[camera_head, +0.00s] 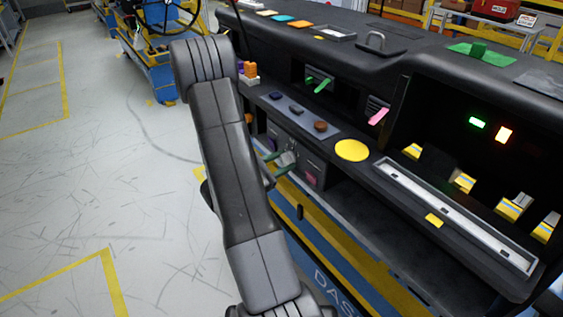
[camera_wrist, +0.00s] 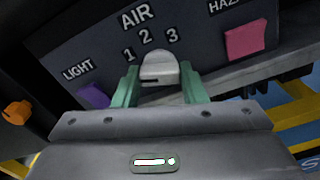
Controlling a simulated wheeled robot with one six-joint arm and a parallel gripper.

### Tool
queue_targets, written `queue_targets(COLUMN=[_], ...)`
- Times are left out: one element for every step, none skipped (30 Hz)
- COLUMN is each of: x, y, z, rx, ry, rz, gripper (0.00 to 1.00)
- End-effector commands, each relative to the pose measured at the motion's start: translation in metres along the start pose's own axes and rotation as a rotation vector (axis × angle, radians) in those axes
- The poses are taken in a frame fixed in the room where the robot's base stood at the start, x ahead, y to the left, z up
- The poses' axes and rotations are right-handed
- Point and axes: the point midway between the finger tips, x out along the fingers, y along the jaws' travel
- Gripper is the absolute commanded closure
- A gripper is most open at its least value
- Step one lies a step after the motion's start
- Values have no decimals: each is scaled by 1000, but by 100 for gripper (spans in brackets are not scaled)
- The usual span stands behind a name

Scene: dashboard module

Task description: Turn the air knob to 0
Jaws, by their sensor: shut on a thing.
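The air knob (camera_wrist: 158,66) is a light grey rounded knob on the dark panel, under the label AIR and the numbers 1, 2 and 3. No 0 can be seen in the wrist view. My gripper (camera_wrist: 160,76) has its two green fingers on either side of the knob, shut on it. Which number the knob points to cannot be told. In the head view my gripper (camera_head: 276,164) reaches the panel front, with the grey knob (camera_head: 288,158) between its fingers, partly hidden by my arm.
A purple LIGHT button (camera_wrist: 93,96) is left of the knob and a pink HAZARD button (camera_wrist: 247,40) is right of it. An orange knob (camera_wrist: 16,112) shows at far left. The console ledge (camera_head: 340,175) juts out above the panel. Open floor lies left.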

Motion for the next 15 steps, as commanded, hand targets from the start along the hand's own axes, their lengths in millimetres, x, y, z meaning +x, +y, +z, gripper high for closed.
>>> queue_targets(x=[0, 0, 0, 0, 0, 0, 0, 0, 0, 0, 0, 0, 0, 0, 0], y=[0, 0, 0, 0, 0, 0, 0, 0, 0, 0, 0, 0, 0, 0, 0], z=[1, 1, 1, 2, 2, 2, 2, 2, 1, 1, 1, 1, 1, 0, 0], rx=[-48, -81, -123, -154, -184, -221, -246, -270, -295, -310, -324, -336, -343, -347, -351], ry=[0, 0, 0, 0, 0, 0, 0, 0, 0, 0, -1, -1, -1, -1, -1], rz=[0, 0, 0, -1, -1, -1, -1, -1, -1, -1, -1, -1, -1, -1, -1], gripper=[85, 85, 85, 85, 85, 85, 85, 85, 85, 85, 85, 85, 85, 85, 85])
